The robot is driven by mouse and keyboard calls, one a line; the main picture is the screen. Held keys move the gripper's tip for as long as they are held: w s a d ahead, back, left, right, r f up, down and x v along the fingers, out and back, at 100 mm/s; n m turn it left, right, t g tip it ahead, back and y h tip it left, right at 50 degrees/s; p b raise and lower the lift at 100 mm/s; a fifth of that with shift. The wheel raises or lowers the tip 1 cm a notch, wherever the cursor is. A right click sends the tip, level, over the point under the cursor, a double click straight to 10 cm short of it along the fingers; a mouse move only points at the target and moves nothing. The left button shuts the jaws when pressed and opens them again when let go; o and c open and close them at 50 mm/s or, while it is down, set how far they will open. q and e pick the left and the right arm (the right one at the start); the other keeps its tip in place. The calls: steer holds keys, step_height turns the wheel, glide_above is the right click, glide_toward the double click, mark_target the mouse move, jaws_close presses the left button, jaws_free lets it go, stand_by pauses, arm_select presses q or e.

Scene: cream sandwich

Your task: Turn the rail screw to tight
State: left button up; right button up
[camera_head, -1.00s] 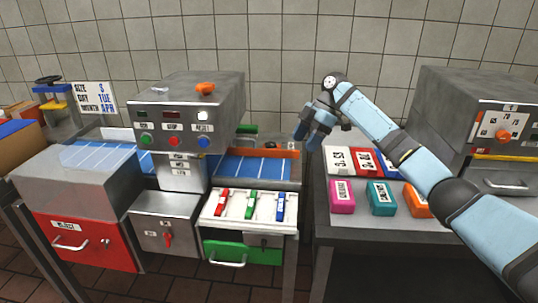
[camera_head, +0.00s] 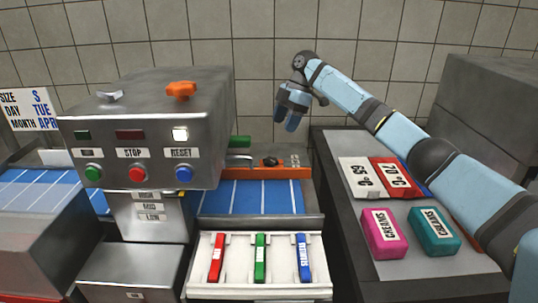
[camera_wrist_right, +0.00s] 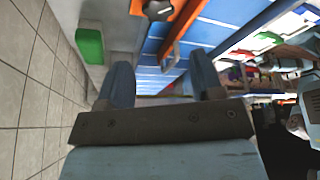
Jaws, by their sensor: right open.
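The rail screw is a dark knob (camera_head: 269,161) on top of the orange rail (camera_head: 262,173) that crosses the far end of the blue conveyor. In the right wrist view the dark knob (camera_wrist_right: 158,10) shows at the top edge, partly cut off, on the orange rail (camera_wrist_right: 186,20). My right gripper (camera_head: 285,120) hangs above and behind the rail, pointing down, apart from the screw. In the right wrist view its two fingers (camera_wrist_right: 163,78) are spread with nothing between them. My left gripper is out of view.
Right of the knob is a small marked scale (camera_head: 295,161), too small to read. A green block (camera_head: 240,141) stands behind the rail. The grey machine (camera_head: 145,120) with buttons is to the left.

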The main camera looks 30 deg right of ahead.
mark_target(269, 160)
steer(key=b+x, duration=0.2)
steer(key=x, duration=0.9)
steer(key=shift+w+a+f, duration=0.1)
steer(key=shift+a+f, duration=0.05)
steer(key=shift+f, duration=0.15)
steer(key=shift+c, duration=0.3)
steer(key=c, duration=0.6)
